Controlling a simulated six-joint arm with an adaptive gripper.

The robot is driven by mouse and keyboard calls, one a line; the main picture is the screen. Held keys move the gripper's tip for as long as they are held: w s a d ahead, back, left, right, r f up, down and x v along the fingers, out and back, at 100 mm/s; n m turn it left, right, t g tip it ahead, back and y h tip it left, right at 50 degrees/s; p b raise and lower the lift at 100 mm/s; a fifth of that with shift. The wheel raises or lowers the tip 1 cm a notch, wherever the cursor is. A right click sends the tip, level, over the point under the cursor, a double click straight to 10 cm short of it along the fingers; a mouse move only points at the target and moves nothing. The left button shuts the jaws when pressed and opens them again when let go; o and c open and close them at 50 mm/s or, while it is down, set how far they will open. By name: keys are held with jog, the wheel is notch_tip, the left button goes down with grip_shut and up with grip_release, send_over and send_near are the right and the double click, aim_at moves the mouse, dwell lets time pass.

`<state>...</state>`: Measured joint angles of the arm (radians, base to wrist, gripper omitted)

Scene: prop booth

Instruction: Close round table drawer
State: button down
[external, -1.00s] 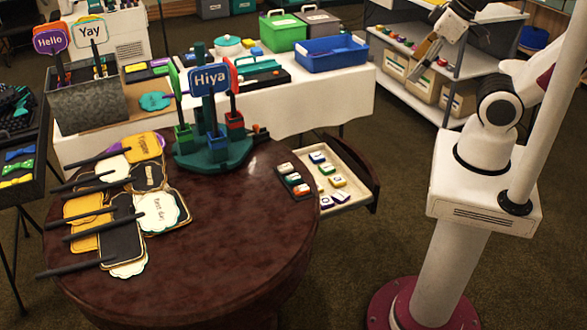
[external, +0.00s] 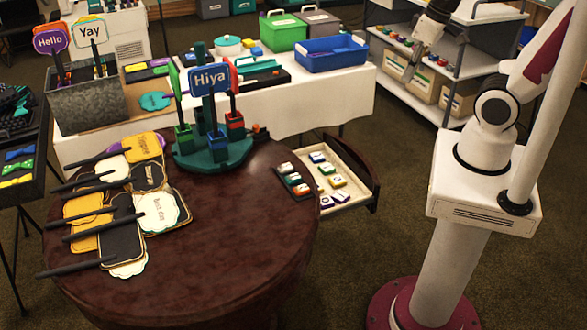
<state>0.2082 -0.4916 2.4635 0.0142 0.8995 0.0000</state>
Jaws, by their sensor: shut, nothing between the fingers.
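The round table (external: 235,255) is dark reddish wood with a glossy top. Its drawer (external: 368,180) is pulled out on the right side, with a curved dark front and a pale inside. Several small labelled blocks (external: 338,181) lie in the drawer. My gripper (external: 416,72) is at the upper right, in front of the grey shelf unit and well above and beyond the drawer. It is shut and empty, and touches nothing that I can see. The fingertips are small in this view.
A dark tray of small blocks (external: 294,180) lies on the tabletop by the drawer. A green stand with signs (external: 212,150) and several paddle signs (external: 120,205) are on the table. A white-covered table (external: 320,105) stands behind. Carpet right of the drawer is clear.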

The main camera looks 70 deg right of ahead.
jog(key=w+d+f+m+y, duration=0.1)
jog(key=w+d+f+m, duration=0.4)
jog(key=d+f+m, duration=0.3)
jog(key=w+d+f+m+y, duration=0.1)
jog(key=w+d+f+m, duration=0.4)
jog(key=d+f+m, duration=0.3)
jog(key=w+d+f+m+y, duration=0.1)
jog(key=w+d+f+m, duration=0.4)
jog(key=d+f+m, duration=0.3)
notch_tip(320, 180, down, 4)
jog(key=shift+w+d+r+m+y, duration=0.1)
jog(key=shift+w+d+m+y, duration=0.25)
jog(key=shift+d, duration=0.8)
jog(key=shift+w, duration=0.1)
jog(key=w+a+f, duration=0.5)
jog(key=f, duration=0.4)
jog(key=shift+w+a+f, duration=0.15)
jog(key=shift+w+a, duration=0.05)
jog(key=shift+a, duration=0.05)
